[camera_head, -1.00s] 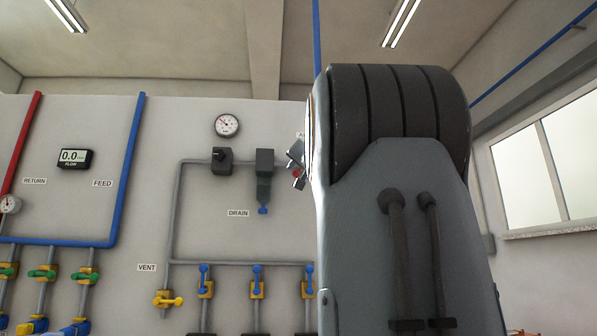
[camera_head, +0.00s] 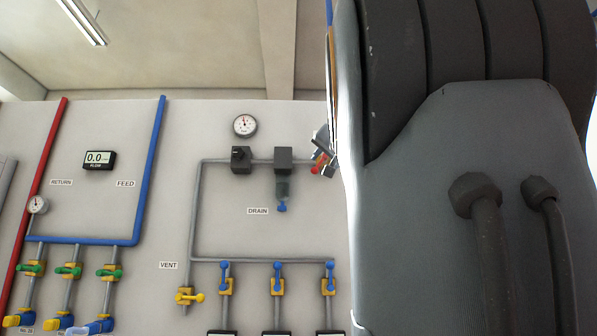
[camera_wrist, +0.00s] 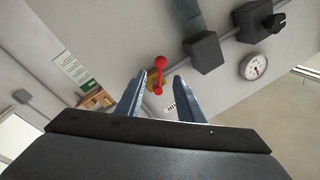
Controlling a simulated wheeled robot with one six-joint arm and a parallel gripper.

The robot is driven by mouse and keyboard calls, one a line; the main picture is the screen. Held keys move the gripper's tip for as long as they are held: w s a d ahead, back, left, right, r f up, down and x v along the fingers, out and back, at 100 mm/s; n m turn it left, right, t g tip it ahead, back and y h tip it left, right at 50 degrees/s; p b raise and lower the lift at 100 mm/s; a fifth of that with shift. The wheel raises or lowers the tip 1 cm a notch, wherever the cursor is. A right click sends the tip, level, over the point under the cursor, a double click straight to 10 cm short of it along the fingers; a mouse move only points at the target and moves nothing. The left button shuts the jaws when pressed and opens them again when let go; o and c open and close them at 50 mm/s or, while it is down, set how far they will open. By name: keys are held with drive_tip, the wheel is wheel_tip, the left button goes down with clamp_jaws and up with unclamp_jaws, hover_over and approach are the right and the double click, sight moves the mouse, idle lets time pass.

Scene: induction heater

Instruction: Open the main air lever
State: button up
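The main air lever (camera_wrist: 159,77) is a red handle on a yellow valve body (camera_wrist: 154,83), in the middle of the wrist view. My gripper (camera_wrist: 161,76) is open, with one blue-grey finger on each side of the red handle in that view. Whether either finger touches it cannot be told. In the head view a small red part of the lever (camera_head: 316,156) shows beside my arm, at the right end of the grey pipe. My arm hides much of the right side there.
A dark regulator block (camera_wrist: 204,51) and a round gauge (camera_wrist: 253,67) are on the wall near the lever. A green-and-white sign (camera_wrist: 78,70) is at left. The head view shows a yellow vent lever (camera_head: 189,297) and several blue-handled valves (camera_head: 277,279) lower down.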

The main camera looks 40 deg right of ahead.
drive_tip(key=shift+d+f, duration=0.15)
drive_tip(key=shift+d, duration=0.1)
drive_tip(key=c, duration=0.6)
drive_tip(key=s+d+m+y, duration=0.1)
drive_tip(key=d, duration=0.1)
drive_tip(key=s+d+f+m+y+p, duration=0.1)
drive_tip(key=s+d+m+y, duration=0.1)
drive_tip(key=shift+s+d+f+p, duration=0.1)
drive_tip(key=shift+s+f+p, duration=0.1)
drive_tip(key=shift+p, duration=0.1)
clamp_jaws()
drive_tip(key=s+d+r+m+t+y+p, duration=0.1)
drive_tip(key=s+d+m+y, duration=0.15)
drive_tip(key=s+y, duration=0.35)
drive_tip(key=h+p, duration=0.1)
drive_tip(key=p, duration=0.3)
approach(319, 165)
drive_tip(key=w+d+f, duration=0.2)
drive_tip(key=w+d, duration=0.1)
drive_tip(key=d, duration=0.1)
drive_tip(key=shift+w+a+p, duration=0.25)
drive_tip(key=shift+w+a, duration=0.4)
drive_tip(key=shift+w, duration=0.15)
drive_tip(key=shift+w+a+p, duration=0.25)
drive_tip(key=shift+w+a, duration=0.4)
drive_tip(key=shift+w, duration=0.2)
